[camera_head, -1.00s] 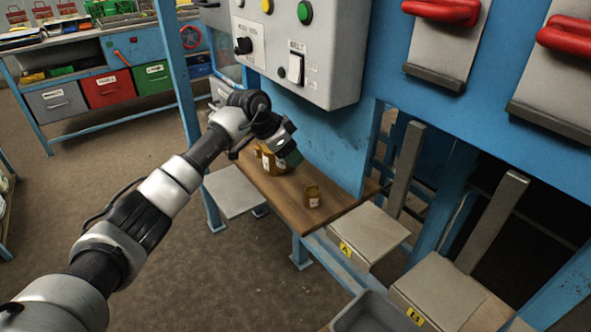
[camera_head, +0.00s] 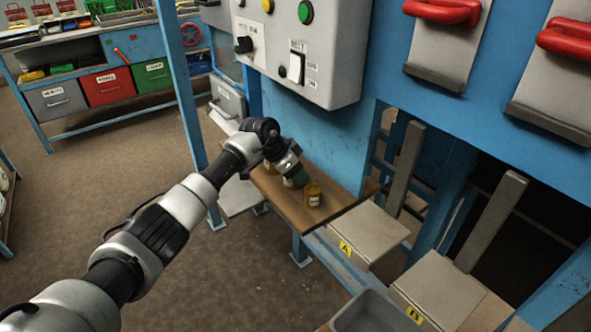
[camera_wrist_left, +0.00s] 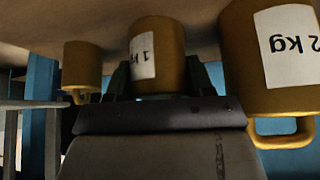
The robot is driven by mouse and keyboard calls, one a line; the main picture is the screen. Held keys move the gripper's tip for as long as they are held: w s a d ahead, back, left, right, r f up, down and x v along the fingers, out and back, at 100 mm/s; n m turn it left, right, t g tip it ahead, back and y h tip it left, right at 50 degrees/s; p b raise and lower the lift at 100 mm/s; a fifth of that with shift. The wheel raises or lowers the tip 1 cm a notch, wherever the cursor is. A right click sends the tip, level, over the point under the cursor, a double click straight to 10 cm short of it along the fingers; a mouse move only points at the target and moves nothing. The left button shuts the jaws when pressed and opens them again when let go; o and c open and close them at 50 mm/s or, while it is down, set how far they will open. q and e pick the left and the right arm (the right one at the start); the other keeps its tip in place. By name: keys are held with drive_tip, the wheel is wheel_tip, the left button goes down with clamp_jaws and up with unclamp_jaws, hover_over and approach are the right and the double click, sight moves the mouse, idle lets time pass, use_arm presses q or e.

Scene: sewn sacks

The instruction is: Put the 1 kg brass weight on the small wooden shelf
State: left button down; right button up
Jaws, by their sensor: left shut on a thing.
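The 1 kg brass weight (camera_wrist_left: 157,50) sits between the fingers of my left gripper in the wrist view, its white label showing. My left gripper (camera_head: 299,180) is shut on it, low over the brown wooden shelf (camera_head: 337,208). In the wrist view, a larger 2 kg weight (camera_wrist_left: 275,85) is close on the right and a smaller brass weight (camera_wrist_left: 82,68) on the left. In the head view, a brass weight (camera_head: 313,195) shows at my fingertips; I cannot tell which one. Another is mostly hidden behind the gripper. Whether the held weight touches the wood is unclear.
A grey control box (camera_head: 290,50) hangs above the shelf. A blue upright (camera_head: 182,95) stands left of it. Two grey plates, marked A (camera_head: 362,232) and B (camera_head: 437,290), are at the right. A pale platform (camera_head: 238,195) lies left of the shelf.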

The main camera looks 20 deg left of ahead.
use_arm(q)
drive_tip(key=shift+r, duration=0.15)
drive_tip(key=shift+c, duration=2.1)
unclamp_jaws()
drive_tip(key=shift+s+f, duration=0.1)
drive_tip(key=shift+f, duration=0.1)
drive_tip(key=shift+r, duration=0.1)
drive_tip(key=v, duration=1.2)
drive_tip(key=shift+r, duration=0.1)
